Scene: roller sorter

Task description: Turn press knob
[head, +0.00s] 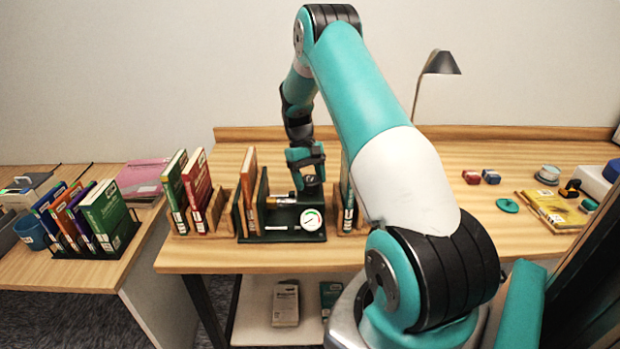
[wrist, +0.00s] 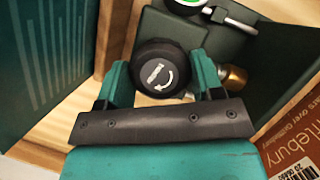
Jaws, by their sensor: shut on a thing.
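The press knob (wrist: 156,54) is a round black knob with a white curved arrow and lettering on its face, seen in the wrist view. My gripper (wrist: 160,72) has a green finger on each side of the knob and is shut on it. In the head view my gripper (head: 308,180) reaches down onto the press from above, and the knob is mostly hidden there. The press (head: 285,236) is a dark green unit with a white round gauge (head: 311,220) at its front and brass fittings (wrist: 234,77) beside the knob.
Upright books stand close by: an orange one (head: 250,180) left of the press and a green one (head: 347,205) right of it. Red (head: 197,185) and green books stand further left. A lamp (head: 440,64) stands behind. The wooden table (head: 440,215) has free room right of my arm.

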